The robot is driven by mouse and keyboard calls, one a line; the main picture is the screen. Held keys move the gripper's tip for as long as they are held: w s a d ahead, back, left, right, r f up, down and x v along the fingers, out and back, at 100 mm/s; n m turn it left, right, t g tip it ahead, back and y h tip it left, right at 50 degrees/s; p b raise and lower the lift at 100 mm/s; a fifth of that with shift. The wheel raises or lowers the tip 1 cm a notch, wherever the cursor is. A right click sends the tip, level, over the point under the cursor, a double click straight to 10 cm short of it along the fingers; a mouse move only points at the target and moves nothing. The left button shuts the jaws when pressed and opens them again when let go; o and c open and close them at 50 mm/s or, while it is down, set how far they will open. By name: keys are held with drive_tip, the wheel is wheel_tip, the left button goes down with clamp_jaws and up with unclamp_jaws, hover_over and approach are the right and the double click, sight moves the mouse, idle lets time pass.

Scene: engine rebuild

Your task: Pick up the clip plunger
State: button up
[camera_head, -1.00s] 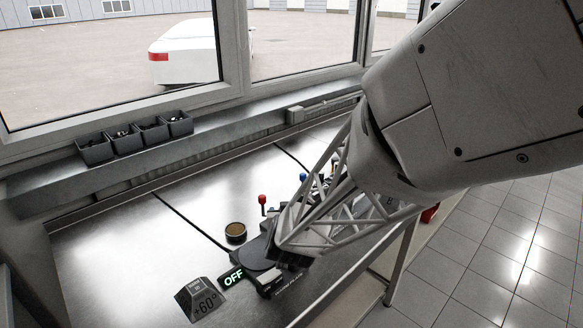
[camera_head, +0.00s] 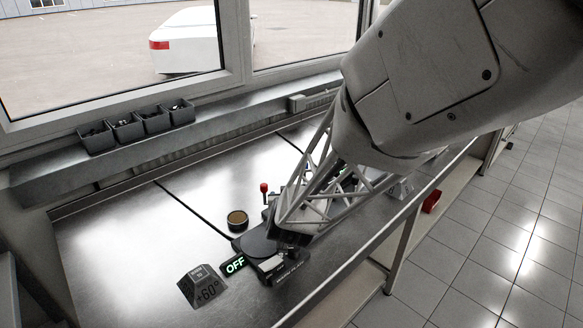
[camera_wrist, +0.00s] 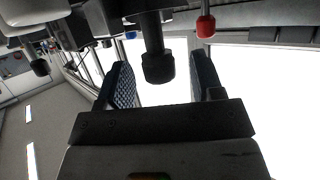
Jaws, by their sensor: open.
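A black rod with a wide ribbed knob, which looks like the clip plunger (camera_wrist: 157,66), shows in the wrist view. It lies between the two fingers of my gripper (camera_wrist: 160,62), with a visible gap on each side. The fingers are apart, with textured blue-grey inner faces, and hold nothing. In the head view my lattice-framed wrist comes down over the black device (camera_head: 262,243) with the lit "OFF" sign. The plunger and my fingertips cannot be made out there.
A red-tipped post (camera_wrist: 205,26) stands close beside the right finger; a red knob (camera_head: 264,187) also shows in the head view. A round brown-topped cup (camera_head: 237,218) and a dark "+60°" block (camera_head: 203,286) stand on the bench. Small bins (camera_head: 152,121) line the sill.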

drive_tip(key=shift+x, duration=1.3)
drive_tip(key=shift+c, duration=0.4)
drive_tip(key=c, duration=0.9)
